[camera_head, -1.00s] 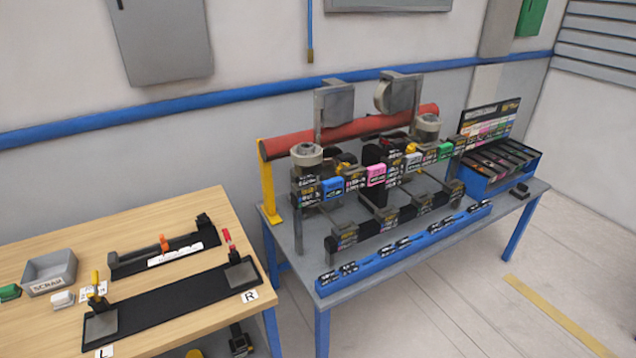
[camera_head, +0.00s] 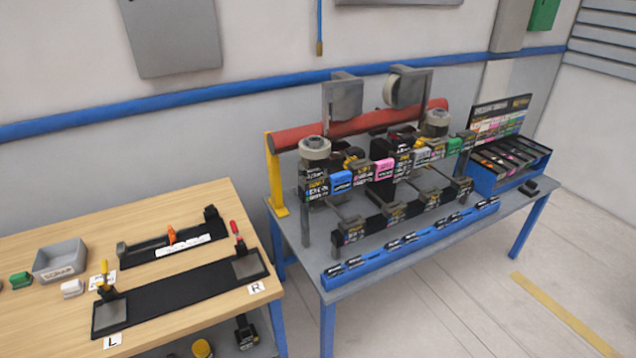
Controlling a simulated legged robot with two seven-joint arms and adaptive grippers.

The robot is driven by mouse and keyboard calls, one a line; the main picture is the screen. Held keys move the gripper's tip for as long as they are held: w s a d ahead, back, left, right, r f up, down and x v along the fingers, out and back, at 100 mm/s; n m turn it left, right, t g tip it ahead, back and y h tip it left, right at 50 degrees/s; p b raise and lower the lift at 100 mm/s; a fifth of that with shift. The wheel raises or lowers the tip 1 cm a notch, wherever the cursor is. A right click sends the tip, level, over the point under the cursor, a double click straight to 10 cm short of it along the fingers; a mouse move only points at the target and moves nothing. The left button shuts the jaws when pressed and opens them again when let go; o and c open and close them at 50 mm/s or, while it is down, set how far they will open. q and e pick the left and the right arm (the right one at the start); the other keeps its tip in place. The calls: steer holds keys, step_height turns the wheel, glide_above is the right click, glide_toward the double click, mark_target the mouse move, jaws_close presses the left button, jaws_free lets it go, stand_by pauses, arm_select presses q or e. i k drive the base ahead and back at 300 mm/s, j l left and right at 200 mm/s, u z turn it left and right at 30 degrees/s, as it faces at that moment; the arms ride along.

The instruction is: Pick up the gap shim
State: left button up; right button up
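I cannot pick out the gap shim for certain; no part is readably labelled as one. Small coloured pieces lie in the slots of the blue sorting rack (camera_head: 487,184) on the right of the grey table. The wooden bench holds a long black fixture (camera_head: 180,293) with a yellow clamp and a red clamp, and a shorter black holder (camera_head: 170,241) with an orange piece. Neither gripper is in view.
The grey table (camera_head: 300,238) carries the coaster train assembly (camera_head: 385,175) and a blue front strip (camera_head: 410,243). The wooden bench (camera_head: 230,215) also holds a grey scrap bin (camera_head: 60,260) and small green and white blocks. Floor (camera_head: 450,320) is open in front of the grey table.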

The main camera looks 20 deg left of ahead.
mark_target(400, 148)
steer(key=i+l, duration=0.25)
steer(key=i+l+u, duration=0.1)
steer(key=i+l, duration=0.15)
steer(key=l, duration=0.2)
steer(key=i+l+u, duration=0.1)
steer(key=i+l, duration=0.35)
steer(key=l, duration=0.3)
